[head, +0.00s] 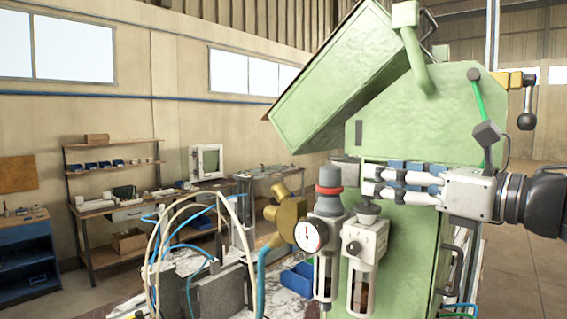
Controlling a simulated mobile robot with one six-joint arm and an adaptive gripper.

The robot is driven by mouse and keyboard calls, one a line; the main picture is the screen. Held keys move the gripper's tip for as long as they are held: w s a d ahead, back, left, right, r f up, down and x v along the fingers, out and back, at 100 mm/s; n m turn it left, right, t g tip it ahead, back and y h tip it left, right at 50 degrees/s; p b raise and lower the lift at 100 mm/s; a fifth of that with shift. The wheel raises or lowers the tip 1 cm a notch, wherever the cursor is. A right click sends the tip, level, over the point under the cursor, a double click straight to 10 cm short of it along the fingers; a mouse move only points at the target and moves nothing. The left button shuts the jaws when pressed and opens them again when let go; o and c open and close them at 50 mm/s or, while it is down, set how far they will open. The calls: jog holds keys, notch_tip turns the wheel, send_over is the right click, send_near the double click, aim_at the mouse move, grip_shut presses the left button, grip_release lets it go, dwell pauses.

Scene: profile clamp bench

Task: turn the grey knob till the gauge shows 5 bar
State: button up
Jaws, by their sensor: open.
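The grey knob (329,176), with a red ring under it, sits upright on top of the regulator (327,207). The round white gauge (310,235) is on the regulator's front; its dial has a red mark, but the reading is too small to tell. My gripper (369,181) comes in from the right, its fingers pointing left and open. The fingertips are a little right of the knob in the picture, with a visible gap; the depth between them cannot be told. Nothing shows between the fingers.
A second unit (362,244) with a dark round top stands right of the regulator, just below the fingertips. The green machine housing (408,240) is behind. A yellow-brown part (287,218) and blue and white hoses (160,245) are left. Workbenches stand by the wall.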

aim_at(339, 169)
jog(key=p+x, duration=0.2)
jog(key=x, duration=1.1)
jog(key=shift+w, duration=0.1)
jog(key=shift+c, duration=0.3)
jog(key=c, duration=1)
jog(key=shift+f, duration=0.1)
jog(key=shift+d+b, duration=0.1)
jog(key=shift+b, duration=0.25)
jog(key=shift+n+g+y, duration=0.3)
jog(key=shift+y, duration=0.1)
jog(key=o, duration=1.1)
jog(key=shift+c, duration=0.2)
